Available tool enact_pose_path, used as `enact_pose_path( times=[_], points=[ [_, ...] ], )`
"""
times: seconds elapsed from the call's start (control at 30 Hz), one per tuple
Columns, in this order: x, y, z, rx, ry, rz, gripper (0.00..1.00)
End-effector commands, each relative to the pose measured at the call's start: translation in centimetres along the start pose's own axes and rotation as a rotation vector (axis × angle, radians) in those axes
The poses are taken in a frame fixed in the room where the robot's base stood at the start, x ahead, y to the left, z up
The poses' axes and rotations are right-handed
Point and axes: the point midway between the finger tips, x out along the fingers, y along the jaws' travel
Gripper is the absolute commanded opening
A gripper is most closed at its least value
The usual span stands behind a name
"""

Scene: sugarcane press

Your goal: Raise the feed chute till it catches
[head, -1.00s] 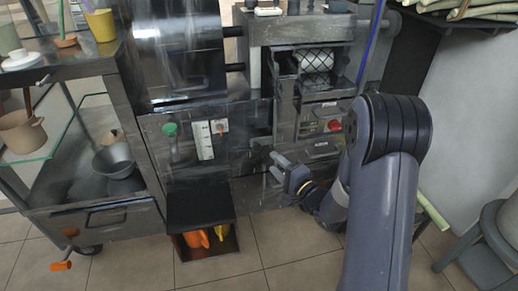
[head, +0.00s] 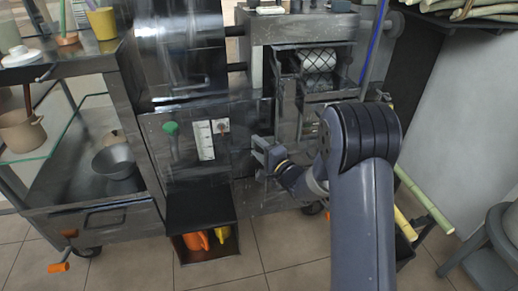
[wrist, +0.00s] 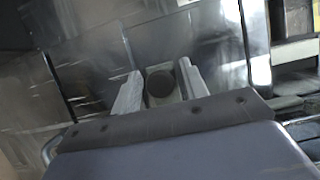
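My gripper (head: 262,155) is in front of the lower middle of the press, just right of the white gauge plate. In the wrist view its two pale fingers (wrist: 160,90) stand apart, one on each side of a dark round knob (wrist: 160,82). I cannot tell whether they touch the knob. Behind it is a glossy metal panel (wrist: 215,45), which looks like the hanging feed chute. The panel seems upright. In the head view my gripper and arm partly cover this area.
A green knob (head: 171,129) and white gauge plate (head: 203,140) are on the press front. A black ledge (head: 200,206) juts out over a bin with orange and yellow items. A shelf cart (head: 90,215) stands left, a stool (head: 490,265) right.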

Motion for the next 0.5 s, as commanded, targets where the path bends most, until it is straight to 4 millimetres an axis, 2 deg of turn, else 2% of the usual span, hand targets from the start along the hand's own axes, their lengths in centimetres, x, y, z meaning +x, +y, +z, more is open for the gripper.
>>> enact_pose_path(
  times=[0.03,0.5],
  points=[
    [-0.01,0.01,-0.01,0.000,0.000,0.000,0.37],
    [-0.04,0.03,-0.02,0.000,0.000,0.000,0.00]
  ],
)
